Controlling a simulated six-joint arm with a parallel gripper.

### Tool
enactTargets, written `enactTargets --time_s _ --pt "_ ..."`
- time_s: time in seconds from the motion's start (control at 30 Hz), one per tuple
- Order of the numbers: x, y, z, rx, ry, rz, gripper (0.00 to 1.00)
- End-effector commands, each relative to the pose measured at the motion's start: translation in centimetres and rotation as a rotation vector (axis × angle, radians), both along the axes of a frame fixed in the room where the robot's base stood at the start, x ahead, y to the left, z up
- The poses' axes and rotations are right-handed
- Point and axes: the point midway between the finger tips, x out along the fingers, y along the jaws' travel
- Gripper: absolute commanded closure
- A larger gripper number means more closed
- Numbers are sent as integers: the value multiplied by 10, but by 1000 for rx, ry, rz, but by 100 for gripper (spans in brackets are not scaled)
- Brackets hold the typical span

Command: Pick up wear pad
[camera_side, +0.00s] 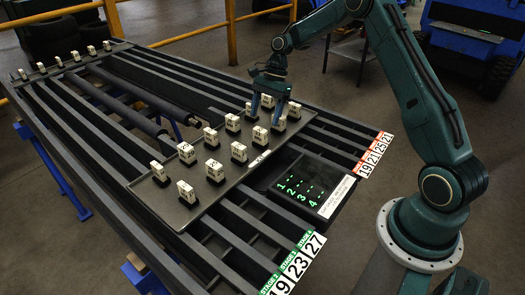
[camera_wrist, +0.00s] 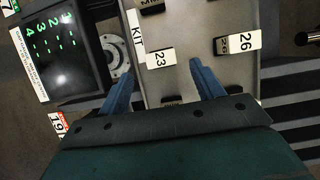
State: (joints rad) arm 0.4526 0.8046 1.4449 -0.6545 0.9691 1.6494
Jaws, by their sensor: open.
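Small white-topped blocks in black holders, which I take to be the wear pads, stand in rows on a dark tray (camera_side: 170,208). My gripper (camera_side: 269,112) points down over the tray's far right end, its blue fingers spread. In the wrist view my gripper (camera_wrist: 160,64) is open, with the block marked 23 (camera_wrist: 160,57) showing between the fingertips. The block marked 26 (camera_wrist: 240,42) is to the right, outside the fingers. I cannot tell whether the fingers are level with the block marked 23. Nothing is held.
A black panel with green digits (camera_side: 312,188) lies beside the tray; it also shows in the wrist view (camera_wrist: 62,60). Several more blocks (camera_side: 67,60) stand on a strip at the far left end of the slatted table. Slats (camera_side: 105,140) with open gaps surround the tray.

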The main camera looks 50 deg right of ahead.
Motion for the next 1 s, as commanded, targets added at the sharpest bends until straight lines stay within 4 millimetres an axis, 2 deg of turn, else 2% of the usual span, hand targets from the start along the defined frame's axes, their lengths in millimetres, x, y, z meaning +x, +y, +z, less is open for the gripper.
enactTargets --time_s 0.2,0.67,1.0 --pt "0 10 -24 0 1 -1 34" --pt "0 15 -36 0 2 0 34" --pt "1 29 -70 0 1 0 34"
